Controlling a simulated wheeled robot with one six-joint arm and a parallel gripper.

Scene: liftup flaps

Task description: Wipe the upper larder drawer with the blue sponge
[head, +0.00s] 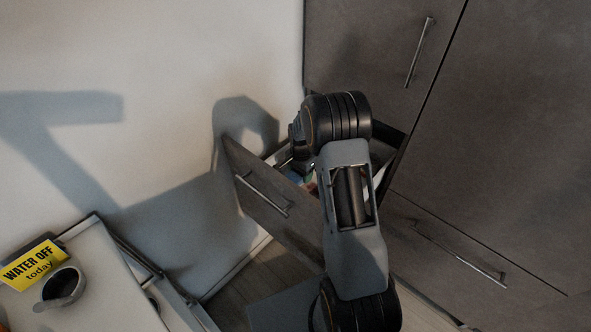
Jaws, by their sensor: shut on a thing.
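The upper larder drawer (240,172) is pulled open from the dark grey cabinet, its front facing lower left with a bar handle (264,195). My arm reaches over it and hides much of its inside. My gripper (300,167) points down into the drawer, mostly hidden behind my wrist. It is shut on the blue sponge (293,177), of which only a small blue patch shows at the gripper's lower end. I cannot tell whether the sponge touches the drawer bottom. Small coloured items show beside it, too covered to name.
Dark cabinet doors (520,120) stand shut behind and right. A lower drawer front with a bar handle (460,253) is at right. A white wall (220,50) is close on the left. At lower left, a counter holds a yellow "WATER OFF today" sign (33,263) and a cup (62,285).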

